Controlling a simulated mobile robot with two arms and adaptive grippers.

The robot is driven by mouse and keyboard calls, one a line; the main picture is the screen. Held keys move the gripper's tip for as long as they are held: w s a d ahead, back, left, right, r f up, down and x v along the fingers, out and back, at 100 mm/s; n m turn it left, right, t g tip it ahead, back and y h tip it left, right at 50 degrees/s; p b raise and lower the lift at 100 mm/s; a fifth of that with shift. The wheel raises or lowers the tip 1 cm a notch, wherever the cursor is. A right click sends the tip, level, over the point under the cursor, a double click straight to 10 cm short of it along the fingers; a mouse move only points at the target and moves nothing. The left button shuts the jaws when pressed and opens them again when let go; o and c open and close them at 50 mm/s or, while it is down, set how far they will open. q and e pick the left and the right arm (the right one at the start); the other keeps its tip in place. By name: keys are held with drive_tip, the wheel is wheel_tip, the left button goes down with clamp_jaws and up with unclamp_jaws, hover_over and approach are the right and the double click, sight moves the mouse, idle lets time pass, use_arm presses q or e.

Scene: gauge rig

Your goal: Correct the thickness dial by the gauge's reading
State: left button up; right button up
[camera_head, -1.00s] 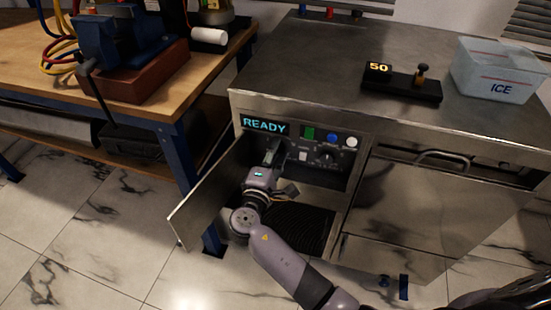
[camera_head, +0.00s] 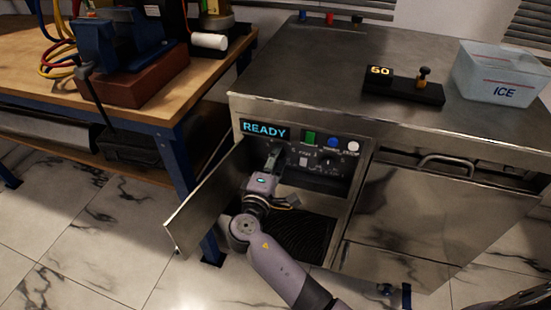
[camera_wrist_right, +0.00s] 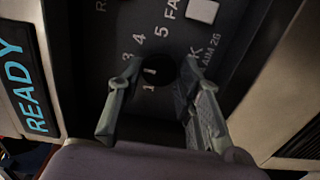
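The gauge (camera_head: 403,86) is a black block with a brass-coloured post on the steel counter. Its lit display (camera_head: 380,71) is small and looks like 60 or 50. The thickness dial (camera_wrist_right: 158,73) is a dark knob with a white mark and numerals around its left side, in the right wrist view. My right gripper (camera_wrist_right: 160,72) has one finger on each side of this dial. The right finger overlaps its edge; a dark gap shows at the left finger. In the head view the right gripper (camera_head: 274,158) hides the dial. My left gripper is out of view.
The panel has a READY display (camera_head: 265,131), green, blue and white buttons, and another knob (camera_head: 331,157). An open cabinet door (camera_head: 208,200) stands left of my right arm. An ICE bin (camera_head: 498,75) sits on the counter. A wooden workbench (camera_head: 178,85) is at left.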

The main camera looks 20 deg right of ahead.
drive_tip(key=o, duration=0.4)
drive_tip(key=v, duration=1.2)
